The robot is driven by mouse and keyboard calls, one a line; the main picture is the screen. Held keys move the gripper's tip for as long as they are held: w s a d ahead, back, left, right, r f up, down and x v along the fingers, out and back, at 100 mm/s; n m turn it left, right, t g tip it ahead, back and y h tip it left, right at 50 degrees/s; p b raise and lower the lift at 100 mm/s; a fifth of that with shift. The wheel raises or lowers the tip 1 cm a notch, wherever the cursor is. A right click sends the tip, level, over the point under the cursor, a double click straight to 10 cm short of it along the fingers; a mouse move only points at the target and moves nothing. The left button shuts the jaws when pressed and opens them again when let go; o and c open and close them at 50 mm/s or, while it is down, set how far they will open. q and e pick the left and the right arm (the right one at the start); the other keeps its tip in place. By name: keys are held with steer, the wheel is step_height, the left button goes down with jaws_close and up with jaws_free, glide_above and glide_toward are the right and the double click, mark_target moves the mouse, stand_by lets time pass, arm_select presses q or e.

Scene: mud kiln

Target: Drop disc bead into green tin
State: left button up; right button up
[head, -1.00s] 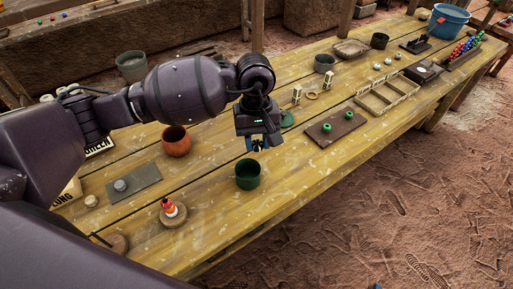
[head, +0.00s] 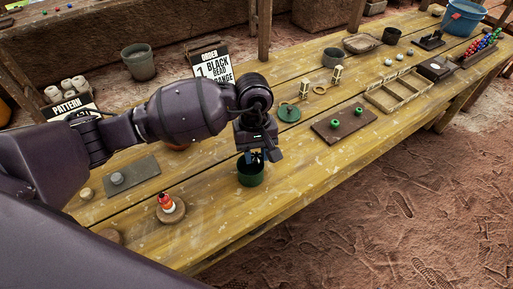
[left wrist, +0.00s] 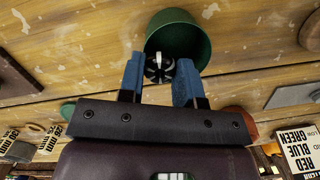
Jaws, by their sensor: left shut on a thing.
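The green tin (head: 251,178) stands upright on the wooden table, and its dark opening faces up. My left gripper (head: 258,158) is right over the tin, pointing down, with its fingertips at about the rim in the picture. In the left wrist view, the blue fingers (left wrist: 160,68) point into the mouth of the green tin (left wrist: 182,22). They are shut on a small dark disc bead with a pale mark (left wrist: 158,70), partly hidden by the fingers. In the head view the bead cannot be made out. My right gripper is not in view.
A green disc (head: 288,113) and a dark board (head: 343,124) with two green rings lie to the right. A terracotta pot is mostly hidden behind my arm. The front table edge is clear.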

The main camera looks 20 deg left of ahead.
arm_select(q)
steer(key=o, duration=1)
steer(key=shift+c, duration=0.2)
steer(key=shift+r, duration=0.1)
step_height(320, 180, up, 10)
steer(key=w, duration=0.1)
steer(key=shift+w+a+r, duration=0.2)
steer(key=shift+a+r, duration=0.05)
steer(key=shift+a, duration=0.15)
